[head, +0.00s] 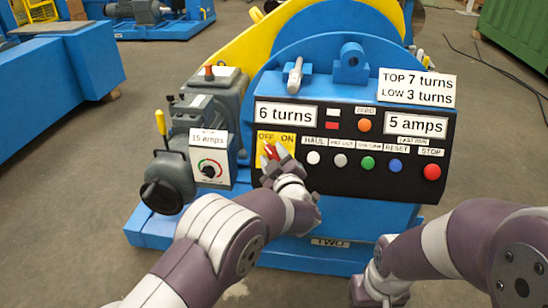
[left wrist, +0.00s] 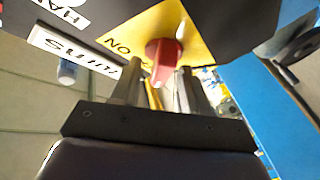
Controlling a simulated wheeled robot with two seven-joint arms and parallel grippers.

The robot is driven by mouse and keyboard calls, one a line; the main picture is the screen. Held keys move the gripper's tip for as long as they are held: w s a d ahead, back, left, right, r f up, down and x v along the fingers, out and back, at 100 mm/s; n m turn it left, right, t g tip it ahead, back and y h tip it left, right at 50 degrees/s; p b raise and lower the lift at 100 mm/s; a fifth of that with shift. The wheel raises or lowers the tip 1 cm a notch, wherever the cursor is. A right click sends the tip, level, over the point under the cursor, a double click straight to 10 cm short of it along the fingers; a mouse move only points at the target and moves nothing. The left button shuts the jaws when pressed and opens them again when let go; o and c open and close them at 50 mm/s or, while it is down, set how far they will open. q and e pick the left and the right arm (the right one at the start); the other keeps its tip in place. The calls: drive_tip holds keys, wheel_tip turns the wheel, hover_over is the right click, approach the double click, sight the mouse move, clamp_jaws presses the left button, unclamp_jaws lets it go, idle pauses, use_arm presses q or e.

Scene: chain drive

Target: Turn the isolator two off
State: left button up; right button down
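The isolator is a red knob (head: 271,151) on a yellow plate (head: 264,141) marked OFF at left and ON at right, on the black front panel. A TWO label (head: 330,243) is on the blue base below. My left gripper (head: 276,160) is at the knob and partly covers it. In the left wrist view, the red knob (left wrist: 165,60) lies between the two fingers of my left gripper (left wrist: 160,85); a gap shows beside it, so the fingers look open around it. Which mark the knob points to is unclear. My right arm shows, but its gripper does not.
Right of the isolator are several buttons, including green (head: 368,163), blue (head: 395,166) and red STOP (head: 432,172). A metal lever (head: 295,76) stands above the panel.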

use_arm(q)
drive_tip(key=shift+s+d, duration=0.1)
drive_tip(key=shift+s, duration=0.25)
drive_tip(key=p+v, duration=0.3)
drive_tip(key=v, duration=0.9)
drive_tip(key=shift+p, duration=0.3)
drive_tip(key=shift+f, duration=0.1)
